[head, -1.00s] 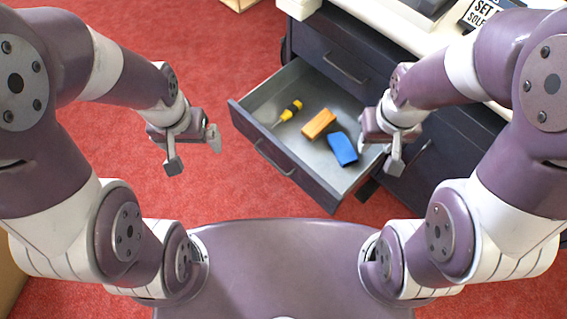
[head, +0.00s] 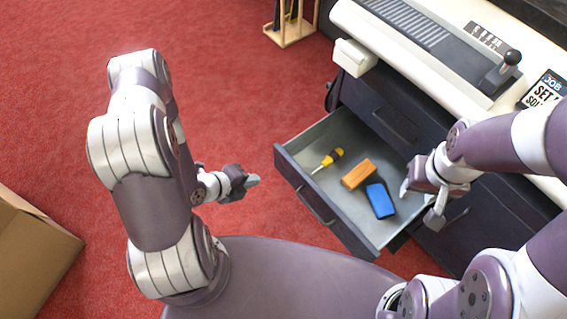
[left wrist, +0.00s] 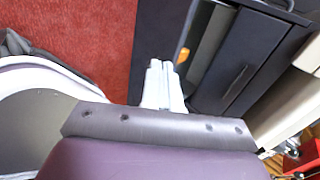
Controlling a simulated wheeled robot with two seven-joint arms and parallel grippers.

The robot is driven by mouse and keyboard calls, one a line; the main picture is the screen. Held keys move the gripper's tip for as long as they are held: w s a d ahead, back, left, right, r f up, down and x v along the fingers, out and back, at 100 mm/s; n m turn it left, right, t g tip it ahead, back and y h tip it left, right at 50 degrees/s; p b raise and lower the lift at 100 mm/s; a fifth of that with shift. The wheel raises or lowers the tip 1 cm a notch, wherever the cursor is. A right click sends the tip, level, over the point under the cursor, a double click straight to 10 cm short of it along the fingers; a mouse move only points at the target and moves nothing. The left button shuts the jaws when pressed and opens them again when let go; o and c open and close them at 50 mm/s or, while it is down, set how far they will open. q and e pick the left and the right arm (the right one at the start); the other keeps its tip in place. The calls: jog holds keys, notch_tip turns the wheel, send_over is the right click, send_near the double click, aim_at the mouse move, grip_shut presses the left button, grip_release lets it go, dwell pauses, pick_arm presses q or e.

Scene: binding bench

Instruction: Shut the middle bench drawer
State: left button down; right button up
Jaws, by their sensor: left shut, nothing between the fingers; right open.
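The middle bench drawer (head: 318,207) stands pulled out, its dark front with a bar handle facing down-left. Inside lie a yellow screwdriver (head: 328,160), an orange block (head: 359,174) and a blue block (head: 380,201). My left gripper (head: 252,182) is shut and empty, just left of the drawer front, with a small gap visible in the head view. In the left wrist view its closed fingers (left wrist: 160,85) point toward the dark drawer; contact cannot be told there. My right gripper (head: 420,204) is open near the drawer's right side, apparently above its edge.
The drawer above (head: 385,118) is shut. A binding machine (head: 440,45) with a black-knobbed lever and a printed sign (head: 544,90) are on the bench top. A cardboard box (head: 35,255) stands at left, a wooden stand (head: 291,32) at the back. Red floor is clear left of the drawer.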

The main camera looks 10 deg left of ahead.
pick_arm(q)
jog(key=b, duration=0.5)
send_near(291, 168)
jog(key=shift+m, duration=0.3)
jog(key=x, duration=0.5)
jog(key=shift+s+a+f, duration=0.2)
jog(key=shift+s+f, duration=0.05)
jog(key=shift+f, duration=0.05)
jog(key=shift+w+d+r, duration=0.15)
jog(key=shift+w+d, duration=0.25)
jog(key=shift+w, duration=0.1)
pick_arm(e)
jog(key=shift+f, duration=2.4)
